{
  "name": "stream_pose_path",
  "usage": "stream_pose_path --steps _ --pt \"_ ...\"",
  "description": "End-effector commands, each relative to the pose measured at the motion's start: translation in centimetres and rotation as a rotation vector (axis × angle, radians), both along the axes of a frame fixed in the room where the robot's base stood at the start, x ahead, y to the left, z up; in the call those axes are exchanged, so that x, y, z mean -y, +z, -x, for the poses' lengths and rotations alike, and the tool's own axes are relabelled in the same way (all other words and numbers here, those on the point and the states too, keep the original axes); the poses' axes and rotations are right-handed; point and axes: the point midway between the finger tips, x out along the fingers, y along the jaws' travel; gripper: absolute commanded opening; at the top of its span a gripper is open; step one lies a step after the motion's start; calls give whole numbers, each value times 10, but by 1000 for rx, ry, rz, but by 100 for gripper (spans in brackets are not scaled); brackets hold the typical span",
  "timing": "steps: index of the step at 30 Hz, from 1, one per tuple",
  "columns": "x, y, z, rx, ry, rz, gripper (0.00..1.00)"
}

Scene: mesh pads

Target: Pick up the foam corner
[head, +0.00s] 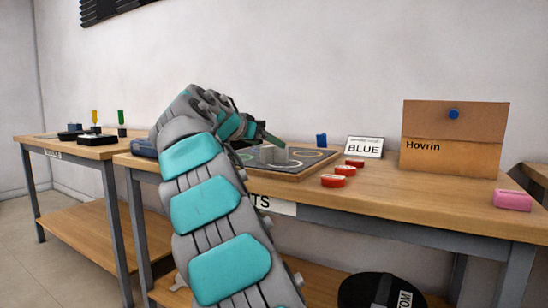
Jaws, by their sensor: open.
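A grey block (274,156), which looks like the foam corner, sits on the dark mat of a wood-framed board (287,174) on the near table. Its lower left part is partly hidden, so I cannot make out its full shape. My gripper (262,143) is open just above and to the left of the block, pointing down toward the board. One teal finger shows behind or beside the block; the other is mostly hidden by my arm. I cannot tell whether the fingers touch the block.
Red tins (345,170) lie right of the board, near a BLUE sign (364,148) and a small blue piece (321,140). A cardboard box marked Hovrin (453,158) and a pink block (513,200) are farther right. The tabletop before the box is clear.

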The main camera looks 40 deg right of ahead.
Motion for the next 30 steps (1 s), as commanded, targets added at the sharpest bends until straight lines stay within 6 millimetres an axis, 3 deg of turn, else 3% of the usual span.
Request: stream_pose_path --steps 15,22,30 --pt "49 -24 -12 -2 -1 -1 100" --pt "51 -24 -13 -1 0 0 100" --pt "50 -24 -13 -1 1 0 70"
